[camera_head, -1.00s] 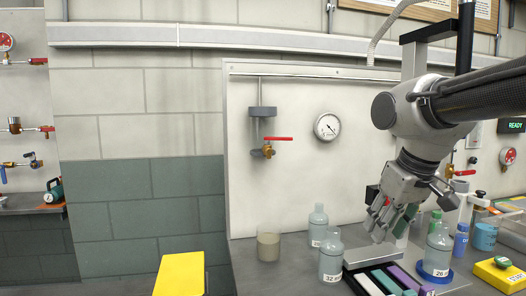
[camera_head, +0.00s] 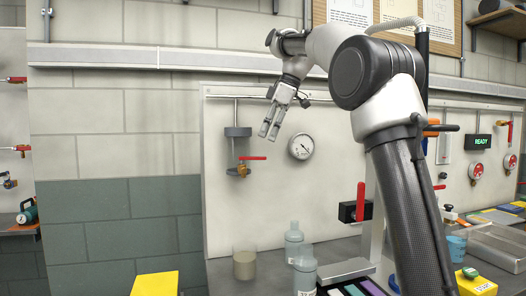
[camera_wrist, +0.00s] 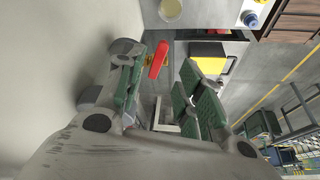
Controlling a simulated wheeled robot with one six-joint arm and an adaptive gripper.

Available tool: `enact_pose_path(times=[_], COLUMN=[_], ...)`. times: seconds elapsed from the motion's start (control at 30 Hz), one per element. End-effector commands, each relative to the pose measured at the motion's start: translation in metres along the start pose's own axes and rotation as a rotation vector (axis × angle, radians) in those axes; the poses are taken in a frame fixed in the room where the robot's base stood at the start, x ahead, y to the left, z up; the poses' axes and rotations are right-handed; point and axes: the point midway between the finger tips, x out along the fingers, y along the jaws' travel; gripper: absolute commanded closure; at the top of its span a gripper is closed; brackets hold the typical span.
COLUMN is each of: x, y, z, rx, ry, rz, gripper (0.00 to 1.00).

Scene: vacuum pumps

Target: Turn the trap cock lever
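The trap cock has a red lever (camera_head: 252,158) on a brass body (camera_head: 239,170). It hangs under a grey trap (camera_head: 238,132) on the back panel, and the lever points right, about level. My gripper (camera_head: 269,134) is just above and to the right of the lever, fingers pointing down. In the wrist view the red lever (camera_wrist: 158,60) shows in the gap between the fingers, beyond the tips. My gripper is open and empty, and I see no contact with the lever.
A round gauge (camera_head: 302,146) is on the panel to the right. Another red lever (camera_head: 361,202) stands upright on a black block. Below are a beaker (camera_head: 245,264), bottles (camera_head: 294,243) and a yellow block (camera_head: 155,284). The space around the cock is clear.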

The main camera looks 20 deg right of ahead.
Motion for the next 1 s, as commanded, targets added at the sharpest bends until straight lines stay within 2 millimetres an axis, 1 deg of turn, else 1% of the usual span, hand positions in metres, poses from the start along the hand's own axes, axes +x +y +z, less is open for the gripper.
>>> enact_pose_path(times=[0.03, 0.2, 0.33, 0.5, 0.7, 0.77, 0.9, 0.93, 1.0], x=[0.009, 0.038, 0.054, 0.062, 0.063, 0.063, 0.062, 0.062, 0.062], y=[-0.001, -0.002, -0.001, 0.000, 0.000, 0.000, 0.000, 0.000, 0.000], z=[0.000, 0.001, 0.001, 0.001, 0.001, 0.001, 0.001, 0.001, 0.001], rx=[0.001, 0.002, 0.003, 0.003, 0.003, 0.003, 0.004, 0.004, 0.004], ry=[-0.002, -0.002, -0.001, -0.001, -0.001, -0.001, -0.001, -0.001, -0.001], rz=[-0.003, -0.002, 0.000, 0.002, 0.003, 0.003, 0.003, 0.003, 0.003], gripper=[0.63, 0.63, 0.63, 0.63, 0.63, 0.72, 0.98, 1.00, 1.00])
